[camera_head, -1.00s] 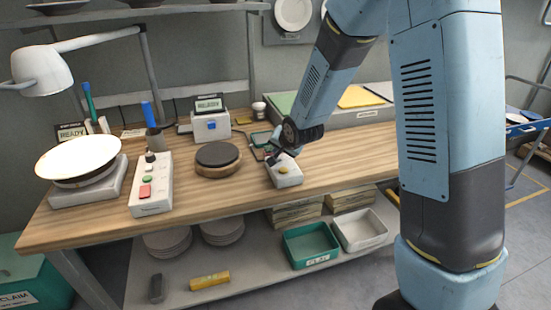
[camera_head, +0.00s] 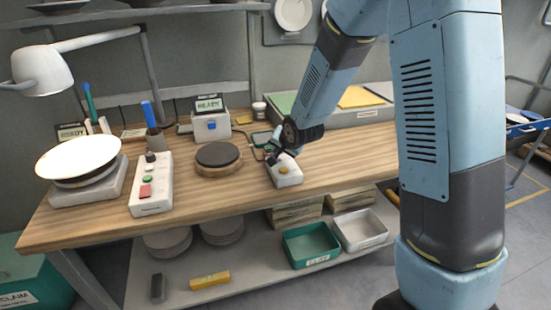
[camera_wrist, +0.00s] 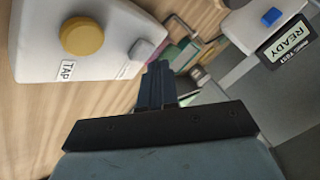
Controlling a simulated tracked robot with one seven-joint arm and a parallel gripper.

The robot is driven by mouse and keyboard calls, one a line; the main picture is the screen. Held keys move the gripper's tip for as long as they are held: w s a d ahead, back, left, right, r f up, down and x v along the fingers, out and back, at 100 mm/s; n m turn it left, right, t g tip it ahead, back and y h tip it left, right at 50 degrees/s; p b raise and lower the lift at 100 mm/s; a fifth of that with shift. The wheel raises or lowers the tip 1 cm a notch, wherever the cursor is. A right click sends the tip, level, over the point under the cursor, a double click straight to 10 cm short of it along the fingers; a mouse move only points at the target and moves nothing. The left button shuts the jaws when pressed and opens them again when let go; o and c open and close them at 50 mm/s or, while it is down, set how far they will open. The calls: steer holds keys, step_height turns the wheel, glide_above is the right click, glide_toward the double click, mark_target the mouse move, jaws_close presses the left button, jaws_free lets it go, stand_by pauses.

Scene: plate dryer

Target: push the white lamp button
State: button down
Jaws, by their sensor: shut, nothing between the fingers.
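A small white box (camera_head: 288,174) stands on the bench and carries a yellow button (camera_head: 283,170). In the wrist view the box (camera_wrist: 35,55) fills the upper left, with the round yellow button (camera_wrist: 82,36) above a TAP label. A pale whitish-grey button (camera_wrist: 141,50) sits at the box's right end. My gripper (camera_head: 271,160) is shut and empty at the far left end of the box. In the wrist view its fingertips (camera_wrist: 158,66) are just beside the pale button. I cannot tell whether they touch it, and it is hidden in the head view.
A white box with a blue button (camera_head: 211,126) and READY display stands behind. A round dark-topped block (camera_head: 218,156) and a control box with red and green buttons (camera_head: 150,185) are to the left. A white desk lamp (camera_head: 42,70) overhangs the bench's left end.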

mark_target(279, 159)
steer(key=shift+f, duration=0.15)
stand_by(0.3)
steer(key=shift+f, duration=0.2)
steer(key=shift+f, duration=0.25)
stand_by(0.5)
steer(key=shift+r, duration=0.7)
step_height(279, 159, up, 6)
stand_by(0.8)
steer(key=shift+r, duration=0.1)
